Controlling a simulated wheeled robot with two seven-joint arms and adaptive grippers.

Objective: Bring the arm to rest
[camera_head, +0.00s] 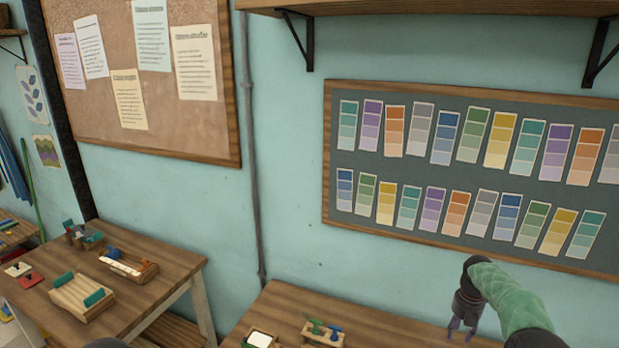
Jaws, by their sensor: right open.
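My right arm, with a green patterned sleeve, reaches in from the bottom right. My right gripper (462,327) hangs fingers-down at its end, over the back of the near wooden table (385,322). Its purple-grey fingers are apart and nothing shows between them. I cannot tell whether the fingertips touch the table. My left gripper is not in view.
A wooden tray with green and blue pieces (323,333) and a white block (260,339) are on the near table. A second table (160,295) at left holds wooden trays. A shelf (420,8) juts from the wall above a board of colour cards (400,172).

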